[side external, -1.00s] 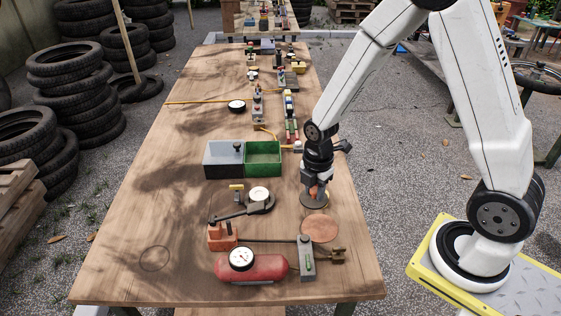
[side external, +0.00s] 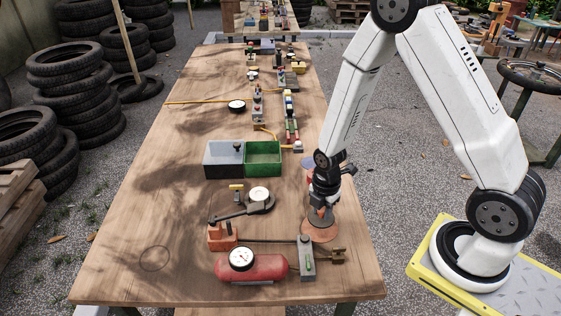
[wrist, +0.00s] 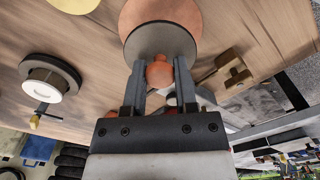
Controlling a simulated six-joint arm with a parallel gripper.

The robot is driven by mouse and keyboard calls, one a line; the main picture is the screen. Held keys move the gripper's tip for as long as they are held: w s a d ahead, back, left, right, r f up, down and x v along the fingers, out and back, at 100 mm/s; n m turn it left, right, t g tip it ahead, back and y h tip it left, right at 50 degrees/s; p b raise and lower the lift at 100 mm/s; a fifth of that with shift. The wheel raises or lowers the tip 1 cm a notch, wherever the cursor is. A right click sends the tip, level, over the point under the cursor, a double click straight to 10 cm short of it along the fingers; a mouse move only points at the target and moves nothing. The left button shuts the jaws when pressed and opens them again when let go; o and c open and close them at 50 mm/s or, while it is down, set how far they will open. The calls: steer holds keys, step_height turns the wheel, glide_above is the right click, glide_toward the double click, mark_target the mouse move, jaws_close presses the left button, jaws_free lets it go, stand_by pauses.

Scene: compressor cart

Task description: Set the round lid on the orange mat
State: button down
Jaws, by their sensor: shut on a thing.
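The round lid (side external: 321,219) is a dark grey disc with an orange knob (wrist: 159,74). My gripper (side external: 321,203) is shut on the knob, with one finger on each side of it in the wrist view. The orange mat (side external: 320,237) is a flat round disc near the right edge of the table. The lid is over the mat and hides part of it. In the wrist view the mat (wrist: 140,14) shows beyond the lid's far edge. I cannot tell whether the lid touches the mat.
A red tank with a gauge (side external: 240,266) and a grey block with a green part (side external: 306,258) stand in front of the mat. A brass fitting (side external: 336,256) is close by. A black round part with a white top (side external: 260,198) lies left. Grey and green bins (side external: 263,160) are behind.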

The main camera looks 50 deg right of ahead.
mark_target(321, 217)
steer(key=shift+f, duration=0.35)
steer(key=shift+f, duration=1.65)
steer(key=shift+f, duration=0.1)
steer(key=shift+c, duration=2)
jaws_free()
steer(key=shift+r, duration=6.1)
